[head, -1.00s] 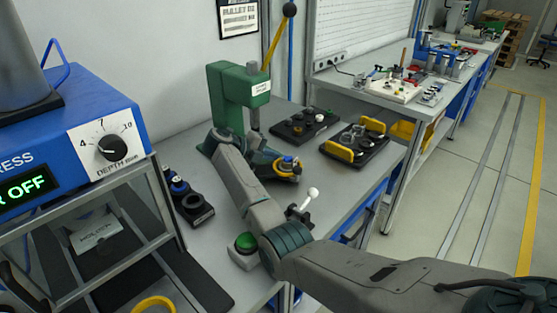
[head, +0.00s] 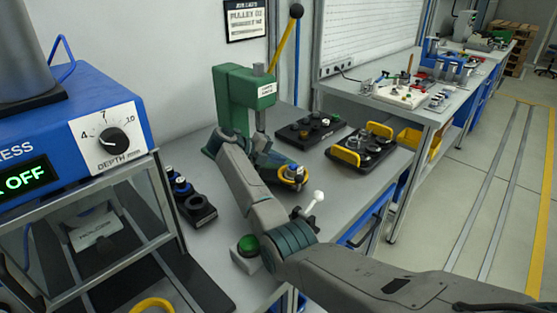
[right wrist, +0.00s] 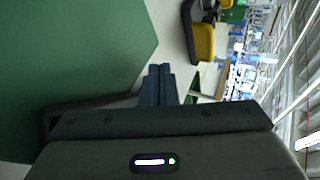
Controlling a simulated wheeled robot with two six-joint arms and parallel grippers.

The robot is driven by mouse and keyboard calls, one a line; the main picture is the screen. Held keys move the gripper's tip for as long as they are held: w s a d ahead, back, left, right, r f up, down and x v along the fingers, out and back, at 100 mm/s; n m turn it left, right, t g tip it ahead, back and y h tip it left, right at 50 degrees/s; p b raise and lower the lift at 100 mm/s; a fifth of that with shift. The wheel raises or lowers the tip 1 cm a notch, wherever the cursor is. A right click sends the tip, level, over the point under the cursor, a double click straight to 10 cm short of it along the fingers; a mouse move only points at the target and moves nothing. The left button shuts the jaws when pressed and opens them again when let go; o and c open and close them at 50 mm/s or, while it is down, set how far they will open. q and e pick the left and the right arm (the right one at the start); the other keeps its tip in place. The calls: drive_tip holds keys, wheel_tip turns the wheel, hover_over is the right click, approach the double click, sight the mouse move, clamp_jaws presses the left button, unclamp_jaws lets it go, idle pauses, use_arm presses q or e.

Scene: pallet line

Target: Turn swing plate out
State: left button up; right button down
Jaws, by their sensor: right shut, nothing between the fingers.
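The green press (head: 240,95) stands at the back of the grey bench. Low in front of it, a dark round part with a yellow rim (head: 289,174) holds a small brass-coloured piece; I cannot tell surely whether this is the swing plate. My right arm reaches across the bench and bends to the press, partly hiding its base. My right gripper shows in the right wrist view (right wrist: 158,83), its dark blue fingers together and empty, beside a large green surface (right wrist: 70,60). In the head view the fingers are hard to make out. My left gripper is out of view.
A black tray with yellow handles (head: 361,146) and a dark tray of small parts (head: 309,130) lie right of the press. A green button (head: 248,246) and a white-knobbed lever (head: 318,196) sit near the front edge. A blue machine (head: 75,120) fills the left.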

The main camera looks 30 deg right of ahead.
drive_tip(key=v, duration=0.6)
drive_tip(key=shift+a+r, duration=0.15)
drive_tip(key=shift+a, duration=0.2)
drive_tip(key=v, duration=0.3)
drive_tip(key=shift+a+r, duration=0.15)
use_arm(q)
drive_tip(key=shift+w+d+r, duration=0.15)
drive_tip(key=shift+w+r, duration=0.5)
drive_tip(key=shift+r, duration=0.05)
use_arm(e)
drive_tip(key=shift+a+r, duration=0.15)
drive_tip(key=shift+a, duration=0.15)
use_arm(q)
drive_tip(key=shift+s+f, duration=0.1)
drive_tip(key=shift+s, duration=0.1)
